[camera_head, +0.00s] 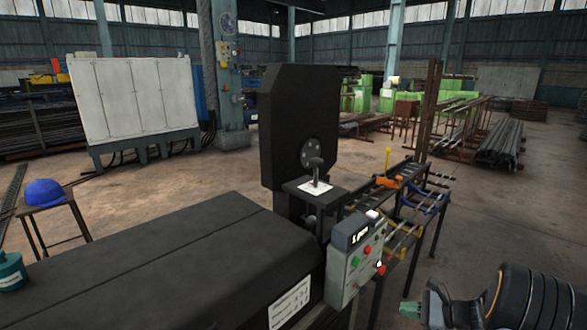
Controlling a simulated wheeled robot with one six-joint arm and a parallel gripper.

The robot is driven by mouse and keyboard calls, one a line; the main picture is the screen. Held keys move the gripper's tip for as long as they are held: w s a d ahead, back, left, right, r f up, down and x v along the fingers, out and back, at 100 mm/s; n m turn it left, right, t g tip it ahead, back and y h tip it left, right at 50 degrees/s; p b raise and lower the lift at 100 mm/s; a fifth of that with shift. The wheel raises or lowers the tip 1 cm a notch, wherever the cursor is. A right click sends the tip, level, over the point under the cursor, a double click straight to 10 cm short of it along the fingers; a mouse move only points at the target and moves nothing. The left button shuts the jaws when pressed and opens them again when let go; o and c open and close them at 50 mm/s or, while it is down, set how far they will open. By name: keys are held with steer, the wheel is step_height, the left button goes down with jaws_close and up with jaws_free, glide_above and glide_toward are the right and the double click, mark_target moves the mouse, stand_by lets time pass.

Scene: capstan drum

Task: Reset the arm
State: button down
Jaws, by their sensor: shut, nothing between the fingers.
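My arm shows in the bottom right corner as a dark, ribbed, rounded part with an orange band. My gripper (412,310) is at its left end, low in the picture. It is shut, with nothing held. It is apart from the machine, to the right of the control box. I cannot make out a separate capstan drum. A tall black housing (290,125) with a round grey flange (311,152) stands in the middle.
A long black machine bed (170,265) fills the lower left. A control box (355,262) with coloured buttons is at its right end. A rack (405,200) with orange and blue tools stands behind. A stool holds a blue helmet (45,191). Floor at right is open.

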steer(key=s+a+r+n+g+h+p, duration=0.7)
steer(key=s+a+r+n, duration=0.2)
steer(key=s+r+n, duration=0.4)
steer(key=s+a+r+n+t+h+p, duration=0.1)
steer(key=a+r+n+h+p, duration=0.1)
steer(key=r, duration=0.5)
steer(key=s+a+r+n+t+h+p, duration=0.2)
steer(key=a+r+n+p, duration=0.2)
steer(key=r+n+p, duration=0.2)
steer(key=shift+s+a+r+n, duration=0.3)
steer(key=shift+a+r+n, duration=0.1)
steer(key=shift+r, duration=0.35)
